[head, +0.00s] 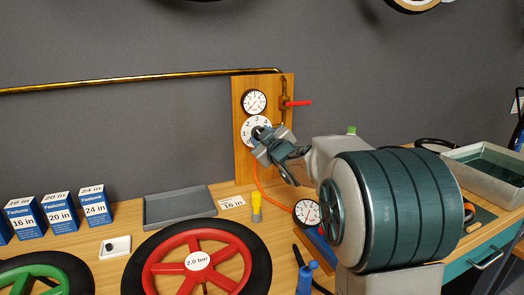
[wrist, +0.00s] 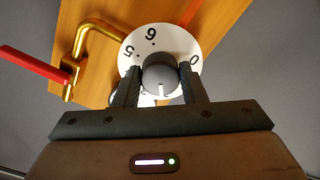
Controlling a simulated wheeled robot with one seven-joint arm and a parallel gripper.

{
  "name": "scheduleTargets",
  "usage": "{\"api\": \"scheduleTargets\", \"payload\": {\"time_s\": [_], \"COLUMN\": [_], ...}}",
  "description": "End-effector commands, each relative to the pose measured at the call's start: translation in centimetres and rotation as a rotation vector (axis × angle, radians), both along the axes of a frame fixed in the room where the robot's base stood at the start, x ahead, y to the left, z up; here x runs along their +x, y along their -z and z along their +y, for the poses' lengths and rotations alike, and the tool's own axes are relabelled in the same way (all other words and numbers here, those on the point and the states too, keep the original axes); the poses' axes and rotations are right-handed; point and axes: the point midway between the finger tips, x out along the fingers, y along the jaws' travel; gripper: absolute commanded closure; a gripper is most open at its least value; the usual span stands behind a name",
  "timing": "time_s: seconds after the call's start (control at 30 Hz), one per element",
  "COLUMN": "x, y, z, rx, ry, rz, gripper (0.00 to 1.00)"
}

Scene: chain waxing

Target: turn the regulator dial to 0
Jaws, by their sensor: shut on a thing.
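The regulator dial is a round white numbered plate (head: 249,128) on a wooden board, below a small gauge. It also shows in the wrist view (wrist: 182,43), where 5, 6 and 0 can be read. Its dark grey knob (wrist: 160,75) sits at the centre, with a white mark at the end nearest my gripper, away from the 0. My gripper (wrist: 160,88) is shut on the knob, one finger on each side. In the head view my gripper (head: 264,138) hides the knob and part of the plate.
A white gauge (head: 254,102) sits above the dial. A valve with a red lever (head: 298,103) is right of it. The brass pipe (head: 150,80) runs along the wall.

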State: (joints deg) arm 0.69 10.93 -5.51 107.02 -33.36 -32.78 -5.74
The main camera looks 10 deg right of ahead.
Motion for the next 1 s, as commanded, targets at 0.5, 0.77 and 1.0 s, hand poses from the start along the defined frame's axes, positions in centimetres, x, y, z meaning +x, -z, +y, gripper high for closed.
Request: {"api": "scheduleTargets", "payload": {"time_s": [0.5,0.77,1.0], "x": [0.00,0.02,0.03], "y": [0.41,0.28,0.19], "z": [-0.07,-0.09,-0.09], "rx": [-0.485,-0.726,-0.949], "ry": [0.000,0.001,0.001], "rz": [-0.096,-0.144,-0.189], "gripper": [0.85,0.85,0.85]}}
